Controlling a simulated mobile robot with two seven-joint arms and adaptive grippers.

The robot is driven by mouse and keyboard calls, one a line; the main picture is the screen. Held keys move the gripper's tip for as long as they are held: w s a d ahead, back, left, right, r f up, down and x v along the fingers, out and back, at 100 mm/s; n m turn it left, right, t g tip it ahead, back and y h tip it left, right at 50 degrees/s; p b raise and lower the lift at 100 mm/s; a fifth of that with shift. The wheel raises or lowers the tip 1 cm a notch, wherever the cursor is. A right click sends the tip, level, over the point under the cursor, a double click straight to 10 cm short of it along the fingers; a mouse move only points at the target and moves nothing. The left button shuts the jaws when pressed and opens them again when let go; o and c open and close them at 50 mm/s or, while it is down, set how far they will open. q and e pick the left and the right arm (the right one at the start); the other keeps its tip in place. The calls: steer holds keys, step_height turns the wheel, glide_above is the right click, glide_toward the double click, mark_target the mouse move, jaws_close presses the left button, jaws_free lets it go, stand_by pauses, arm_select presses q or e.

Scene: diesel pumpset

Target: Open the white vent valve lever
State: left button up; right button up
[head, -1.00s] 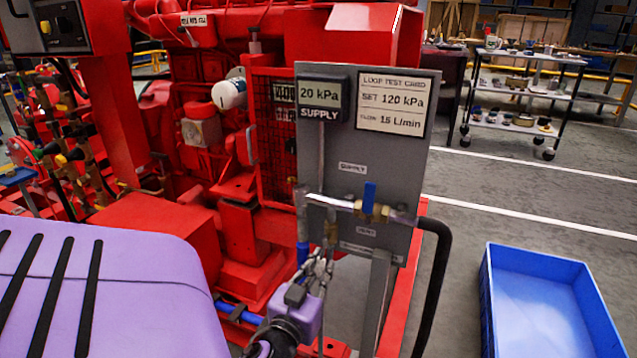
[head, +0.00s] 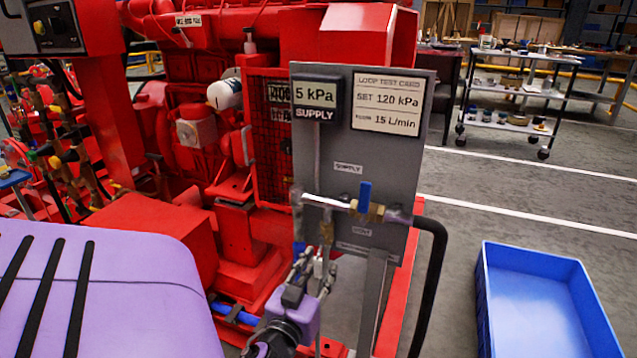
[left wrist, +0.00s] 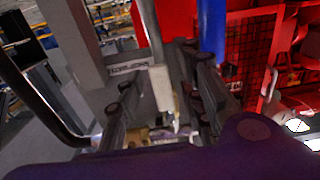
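The white vent lever (left wrist: 162,88) shows between my left gripper's fingers in the left wrist view. In the head view only a small pale part of it (head: 318,266) shows, below the brass vent valve (head: 327,232). My left gripper (head: 314,272) is just under that valve, in front of the grey panel (head: 345,240). Its fingers (left wrist: 160,85) are spread to both sides of the lever, with visible gaps. The lever's exact angle is partly hidden by the gripper. The supply gauge (head: 316,100) reads 5 kPa. My right gripper is out of view.
A blue-handled valve (head: 366,197) sits on the pipe right of the vent valve. A black hose (head: 438,270) curves down from the pipe's right end. The red pumpset (head: 245,240) is close behind. A blue crate (head: 545,300) stands on the floor at right.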

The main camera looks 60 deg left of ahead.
arm_select(q)
steer(key=shift+r, duration=0.1)
step_height(320, 180, up, 10)
steer(key=shift+f, duration=0.1)
